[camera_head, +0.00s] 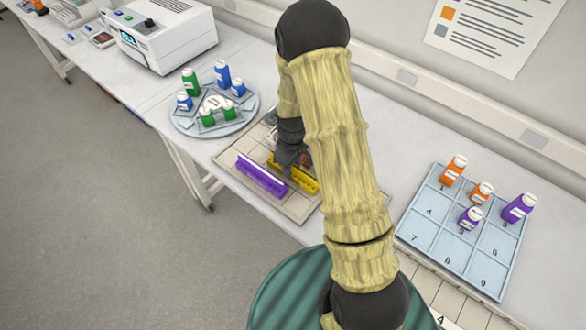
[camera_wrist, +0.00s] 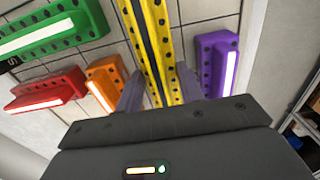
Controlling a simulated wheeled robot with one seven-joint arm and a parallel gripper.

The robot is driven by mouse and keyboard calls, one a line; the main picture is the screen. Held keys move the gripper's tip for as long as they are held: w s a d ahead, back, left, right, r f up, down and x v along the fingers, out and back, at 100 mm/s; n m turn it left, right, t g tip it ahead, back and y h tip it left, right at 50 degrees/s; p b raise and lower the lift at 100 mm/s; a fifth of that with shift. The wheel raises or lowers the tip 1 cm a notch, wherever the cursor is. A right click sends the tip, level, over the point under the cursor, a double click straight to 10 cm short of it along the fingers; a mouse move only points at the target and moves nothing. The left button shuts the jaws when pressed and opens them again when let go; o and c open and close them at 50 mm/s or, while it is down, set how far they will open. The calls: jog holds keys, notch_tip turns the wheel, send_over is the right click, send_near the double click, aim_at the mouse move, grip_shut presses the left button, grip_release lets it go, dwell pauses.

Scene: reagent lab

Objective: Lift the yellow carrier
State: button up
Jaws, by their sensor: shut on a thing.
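The yellow carrier (camera_wrist: 148,35) is a long bar with a row of dark holes along each side. In the wrist view it runs up between the two fingers of my gripper (camera_wrist: 158,88), which are shut on it. In the head view the yellow carrier (camera_head: 305,183) shows beside my gripper (camera_head: 288,165), low over the tiled mat, partly hidden by my arm. I cannot tell whether it touches the mat. A purple carrier (camera_head: 262,177) lies just left of it, apart from it, and also shows at the right of the wrist view (camera_wrist: 219,62).
In the wrist view, orange (camera_wrist: 107,86), red (camera_wrist: 45,90) and green (camera_wrist: 55,32) carriers lie to the left. A round tray (camera_head: 183,124) with bottles stands behind left. A numbered tray (camera_head: 417,228) with bottles stands right. A white machine (camera_head: 165,40) is farther back.

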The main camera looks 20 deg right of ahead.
notch_tip(320, 180, up, 10)
jog(key=shift+r+b, duration=0.1)
jog(key=shift+b, duration=1)
jog(key=shift+w, duration=0.1)
